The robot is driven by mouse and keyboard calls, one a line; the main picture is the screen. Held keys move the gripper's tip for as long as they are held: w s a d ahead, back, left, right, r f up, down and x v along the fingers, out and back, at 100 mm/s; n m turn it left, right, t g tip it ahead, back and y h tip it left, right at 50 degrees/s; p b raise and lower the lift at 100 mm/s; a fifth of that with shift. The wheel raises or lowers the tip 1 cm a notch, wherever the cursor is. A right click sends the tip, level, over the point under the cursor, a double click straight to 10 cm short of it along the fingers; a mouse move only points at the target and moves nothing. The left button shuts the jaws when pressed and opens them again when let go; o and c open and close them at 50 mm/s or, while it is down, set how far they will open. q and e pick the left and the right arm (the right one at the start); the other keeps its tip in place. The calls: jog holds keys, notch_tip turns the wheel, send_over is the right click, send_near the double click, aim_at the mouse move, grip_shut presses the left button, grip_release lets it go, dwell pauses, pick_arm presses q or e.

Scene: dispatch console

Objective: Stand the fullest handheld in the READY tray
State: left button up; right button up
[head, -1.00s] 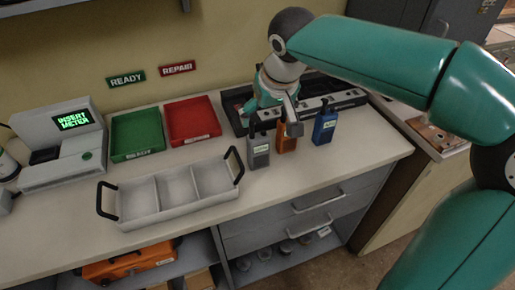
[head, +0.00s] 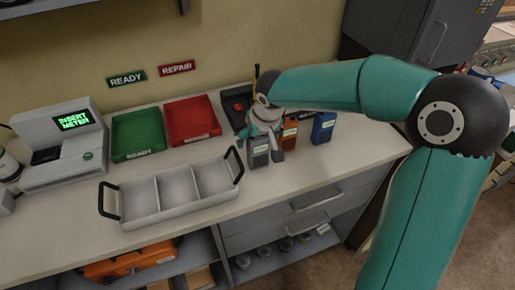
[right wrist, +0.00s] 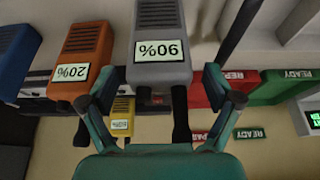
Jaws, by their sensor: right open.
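The grey handheld (head: 258,157) stands upright on the counter; its label reads 90% in the right wrist view (right wrist: 160,25). My right gripper (head: 262,143) is open, its fingers on either side of the grey handheld's upper part, not closed on it. The orange handheld (head: 288,138) stands just right of it and reads 20% (right wrist: 80,60). The blue handheld (head: 324,127) stands further right; its reading is not legible. A yellow handheld (right wrist: 122,116) is behind, its reading small. The green READY tray (head: 138,134) is empty. My left gripper is out of view.
The red REPAIR tray (head: 192,121) is right of the green one. A grey three-compartment carrier (head: 172,210) with black handles lies in front, empty. The meter (head: 65,150) at left shows INSERT METER. A dark rack (head: 235,104) is behind my gripper.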

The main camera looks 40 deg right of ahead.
jog(key=c, duration=1.5)
jog(key=shift+c, duration=0.6)
jog(key=shift+r, duration=0.2)
